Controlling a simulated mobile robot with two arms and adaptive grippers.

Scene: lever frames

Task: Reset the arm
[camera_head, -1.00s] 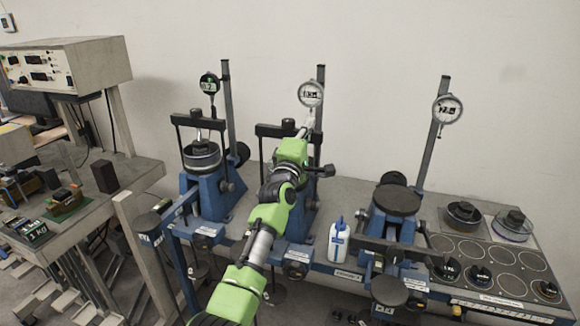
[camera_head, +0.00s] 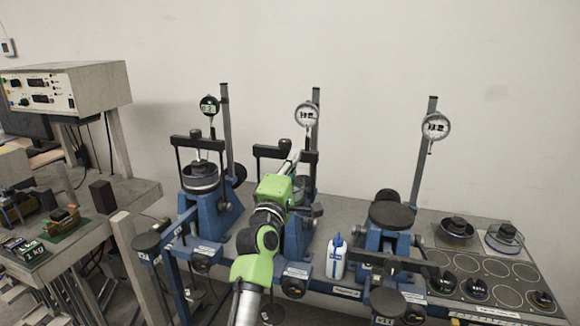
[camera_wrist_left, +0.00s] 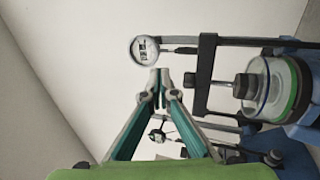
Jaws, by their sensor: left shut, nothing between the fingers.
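My left arm, with green and grey links, rises from the bottom centre of the head view. Its gripper (camera_head: 294,162) is in front of the middle blue lever frame (camera_head: 298,240), partly hidden by my own wrist. In the left wrist view the two teal fingers of the gripper (camera_wrist_left: 160,76) meet at their tips, with nothing between them. A round dial gauge (camera_wrist_left: 144,50) shows just beyond the tips, and a black yoke (camera_wrist_left: 205,75) and a clear round cell (camera_wrist_left: 270,88) stand to the right. No contact with them shows. My right gripper is out of view.
A left lever frame (camera_head: 212,212) and a right one (camera_head: 388,240) flank the middle one, each with an upright post. A white bottle (camera_head: 336,258) stands between the middle and right frames. Black weights (camera_head: 477,288) lie on the bench at right. The wall above is clear.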

